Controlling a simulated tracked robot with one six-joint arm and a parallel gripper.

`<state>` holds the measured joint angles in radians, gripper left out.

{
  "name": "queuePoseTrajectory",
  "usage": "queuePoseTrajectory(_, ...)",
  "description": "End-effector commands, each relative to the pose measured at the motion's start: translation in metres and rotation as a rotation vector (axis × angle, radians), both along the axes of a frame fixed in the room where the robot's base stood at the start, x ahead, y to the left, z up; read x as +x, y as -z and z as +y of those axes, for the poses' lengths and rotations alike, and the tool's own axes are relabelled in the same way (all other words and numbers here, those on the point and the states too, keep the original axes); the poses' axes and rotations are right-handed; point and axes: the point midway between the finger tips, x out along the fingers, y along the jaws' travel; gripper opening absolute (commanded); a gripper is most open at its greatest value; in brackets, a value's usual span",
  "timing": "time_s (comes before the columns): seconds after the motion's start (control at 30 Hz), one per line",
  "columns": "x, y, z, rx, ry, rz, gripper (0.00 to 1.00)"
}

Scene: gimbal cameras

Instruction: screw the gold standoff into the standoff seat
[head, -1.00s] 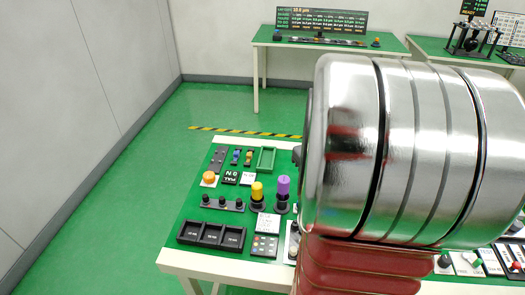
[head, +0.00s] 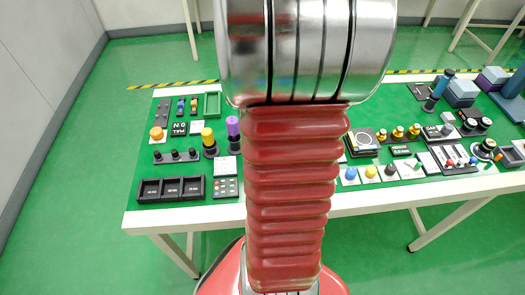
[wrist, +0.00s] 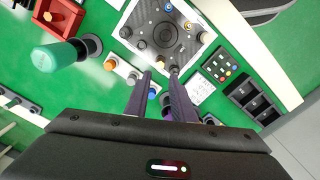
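In the wrist view a dark square plate (wrist: 148,24) with a round mark in its middle lies on a white base. Small gold and dark posts stand around it, such as a gold post (wrist: 205,38) at its right corner. A small gold piece (wrist: 161,63), possibly the gold standoff, shows at the plate's near corner, between and just beyond my fingertips. My gripper (wrist: 160,74) has its two purple-dark fingers apart, with a visible gap on both sides of that piece. I cannot tell which spot is the standoff seat. In the head view my arm hides the gripper and plate.
A green-capped knob (wrist: 58,56) stands left of my fingers, and a red block (wrist: 60,15) lies beyond it. Black bins (head: 172,189) and yellow (head: 208,137) and purple (head: 233,128) knobs crowd the table's left side. Several small knobs stand close to my left finger.

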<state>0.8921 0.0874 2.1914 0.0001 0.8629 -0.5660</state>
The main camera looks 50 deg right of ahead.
Motion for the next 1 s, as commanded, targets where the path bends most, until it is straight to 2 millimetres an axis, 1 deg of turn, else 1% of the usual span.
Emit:
queuePoseTrajectory(0.03, -0.001, 0.008, 0.001, 0.003, 0.0, 0.003, 0.23)
queuePoseTrajectory(0.4, -0.001, 0.06, 0.001, 0.003, 0.001, 0.002, 0.23)
queuePoseTrajectory(0.53, -0.001, 0.074, 0.0, 0.003, 0.001, 0.002, 0.23)
queuePoseTrajectory(0.7, 0.0, 0.083, 0.0, 0.0, 0.001, 0.001, 0.23)
queuePoseTrajectory(1.0, 0.0, 0.084, 0.0, 0.0, 0.001, 0.0, 0.23)
